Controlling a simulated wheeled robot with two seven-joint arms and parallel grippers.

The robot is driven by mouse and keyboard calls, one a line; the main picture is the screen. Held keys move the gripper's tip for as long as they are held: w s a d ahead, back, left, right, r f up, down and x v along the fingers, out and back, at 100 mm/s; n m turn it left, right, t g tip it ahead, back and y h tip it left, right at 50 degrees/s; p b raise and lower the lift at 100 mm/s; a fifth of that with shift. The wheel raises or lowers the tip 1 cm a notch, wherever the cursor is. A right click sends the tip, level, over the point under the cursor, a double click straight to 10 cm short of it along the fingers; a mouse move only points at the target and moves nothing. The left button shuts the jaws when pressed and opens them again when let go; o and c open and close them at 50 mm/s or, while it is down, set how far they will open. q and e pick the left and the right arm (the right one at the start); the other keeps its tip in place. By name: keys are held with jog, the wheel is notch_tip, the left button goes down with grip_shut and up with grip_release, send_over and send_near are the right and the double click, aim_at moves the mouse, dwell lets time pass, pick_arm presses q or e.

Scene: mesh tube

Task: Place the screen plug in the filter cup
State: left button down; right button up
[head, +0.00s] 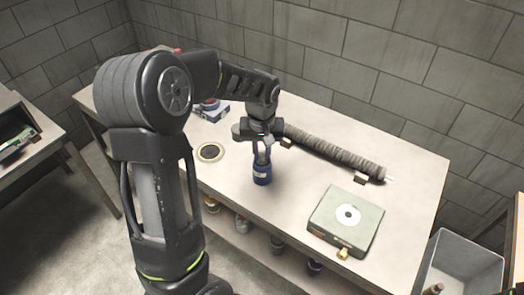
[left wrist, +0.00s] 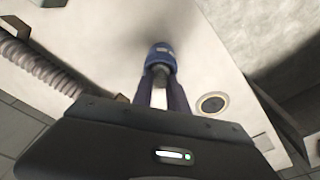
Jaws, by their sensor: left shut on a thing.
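My left gripper (head: 262,152) points down over the table and is shut on a blue cylindrical piece (head: 262,176) with a pale band and a grey stem, which I take to be the screen plug. In the left wrist view, the blue piece (left wrist: 161,56) is upright between the fingertips (left wrist: 161,96). I cannot tell whether its bottom touches the table. A round dark-centred ring with a pale rim (head: 210,152), possibly the filter cup, lies to its left on the table. It also shows in the left wrist view (left wrist: 212,103). My right gripper is not in view.
A ribbed grey tube (head: 335,152) lies on small blocks along the back of the table (head: 410,205). A grey-green box with a white disc (head: 347,214) sits right. A grey bin (head: 458,262) stands right.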

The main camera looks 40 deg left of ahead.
pick_arm(q)
jog(key=shift+f, duration=0.15)
jog(key=c, duration=1.8)
grip_release()
jog(key=o, duration=0.5)
notch_tip(320, 180, up, 12)
jog(key=s+b, duration=0.1)
jog(key=shift+d, duration=0.4)
jog(key=shift+s, duration=0.1)
